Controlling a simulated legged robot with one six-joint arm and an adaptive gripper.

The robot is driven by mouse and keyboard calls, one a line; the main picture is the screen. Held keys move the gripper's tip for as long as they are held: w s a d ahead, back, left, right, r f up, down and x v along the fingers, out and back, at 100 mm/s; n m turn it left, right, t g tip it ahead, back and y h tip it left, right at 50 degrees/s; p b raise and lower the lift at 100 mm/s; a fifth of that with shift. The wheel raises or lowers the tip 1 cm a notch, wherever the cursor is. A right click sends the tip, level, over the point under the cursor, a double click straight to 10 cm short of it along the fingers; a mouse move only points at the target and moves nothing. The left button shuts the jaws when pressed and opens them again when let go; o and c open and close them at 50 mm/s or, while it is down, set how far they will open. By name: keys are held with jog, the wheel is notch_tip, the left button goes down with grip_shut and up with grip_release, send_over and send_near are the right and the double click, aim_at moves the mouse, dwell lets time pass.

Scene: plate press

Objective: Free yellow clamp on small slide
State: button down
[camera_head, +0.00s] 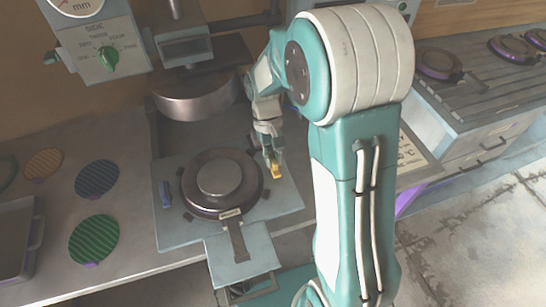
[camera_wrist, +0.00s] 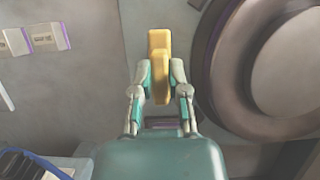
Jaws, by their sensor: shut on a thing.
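The yellow clamp (camera_head: 278,171) stands at the right edge of a round dark plate holder (camera_head: 183,190) on the small grey slide (camera_head: 176,233). In the wrist view the clamp (camera_wrist: 159,45) is upright in the picture, between my fingertips. My gripper (camera_head: 272,160) reaches down from above and is shut on the yellow clamp; it also shows in the wrist view (camera_wrist: 160,82). The lower end of the clamp is partly between the fingers. A blue clamp (camera_head: 165,194) stands on the left side of the slide. Whether the yellow clamp touches the holder is unclear.
The press head (camera_head: 195,96) hangs behind the slide. A dial box (camera_head: 105,45) is at the upper left. Orange, blue and green ribbed discs (camera_head: 95,238) lie left of the slide. A grey tray (camera_head: 36,235) is at the far left. A slatted rack (camera_head: 470,88) stands at the right.

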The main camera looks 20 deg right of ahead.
jog(key=shift+f, duration=0.1)
dwell(0.4)
jog(key=c, duration=0.6)
grip_release()
jog(key=shift+c, duration=0.2)
jog(key=v, duration=1.2)
jog(key=shift+a, duration=0.15)
